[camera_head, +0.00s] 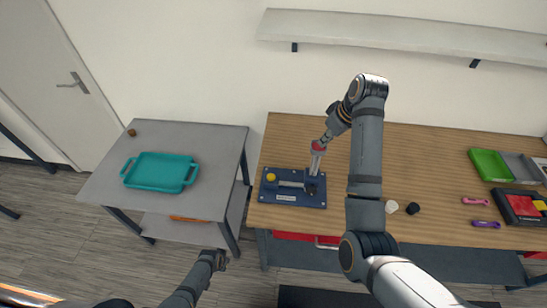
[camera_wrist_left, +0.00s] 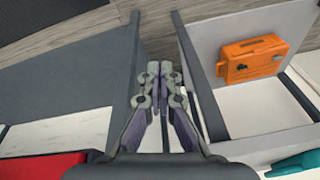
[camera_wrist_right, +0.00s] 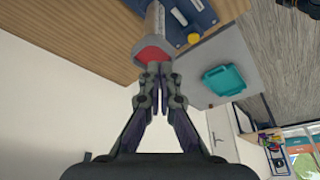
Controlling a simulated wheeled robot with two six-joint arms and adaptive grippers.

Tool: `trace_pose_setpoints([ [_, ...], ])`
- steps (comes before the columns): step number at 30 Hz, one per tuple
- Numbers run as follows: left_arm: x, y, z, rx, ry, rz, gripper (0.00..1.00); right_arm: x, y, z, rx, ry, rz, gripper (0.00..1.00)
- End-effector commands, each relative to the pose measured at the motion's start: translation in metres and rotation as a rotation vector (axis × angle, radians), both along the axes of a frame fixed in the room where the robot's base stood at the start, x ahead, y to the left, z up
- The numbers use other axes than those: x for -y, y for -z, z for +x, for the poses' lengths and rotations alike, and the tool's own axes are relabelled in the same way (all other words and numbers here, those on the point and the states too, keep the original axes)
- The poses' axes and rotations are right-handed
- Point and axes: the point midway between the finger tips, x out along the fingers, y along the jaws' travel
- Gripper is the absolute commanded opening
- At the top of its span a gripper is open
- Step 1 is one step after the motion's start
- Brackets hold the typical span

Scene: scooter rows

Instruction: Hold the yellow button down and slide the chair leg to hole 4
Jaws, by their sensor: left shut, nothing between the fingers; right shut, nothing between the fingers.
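A dark blue board (camera_head: 295,198) lies on the wooden table with a yellow button (camera_head: 271,177) at its left. The button also shows in the right wrist view (camera_wrist_right: 193,38). A grey upright tube with a red top, which looks like the chair leg (camera_head: 316,163), stands at the board's right part. Its red end shows in the right wrist view (camera_wrist_right: 153,54). My right gripper (camera_head: 323,142) is shut and empty right at this red top; I cannot tell whether it touches. My left gripper (camera_head: 222,258) is shut and empty, low in front of the grey table. Hole numbers cannot be read.
A teal tray (camera_head: 160,171) lies on the grey table (camera_head: 215,145) at left. An orange case (camera_wrist_left: 253,58) sits on its lower shelf. Black and white round pieces, purple and pink tools and green and grey bins (camera_head: 489,164) occupy the wooden table's right. A wall shelf (camera_head: 400,35) hangs above.

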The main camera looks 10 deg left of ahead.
Motion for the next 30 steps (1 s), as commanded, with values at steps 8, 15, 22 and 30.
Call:
trace_pose_setpoints([
  [8,0.033,-0.111,0.163,0.111,0.188,-0.013,0.0,0.0,0.0,0.0,0.0,0.0,0.0,0.0],
  [15,0.073,-0.238,0.262,0.186,0.377,-0.028,0.0,0.0,0.0,0.0,0.0,0.0,0.0,0.0],
  [22,0.141,-0.33,0.274,0.122,0.517,-0.102,0.0,0.0,0.0,0.0,0.0,0.0,0.0,0.0],
  [30,0.161,-0.361,0.269,0.087,0.568,-0.126,0.0,0.0,0.0,0.0,0.0,0.0,0.0,0.0],
])
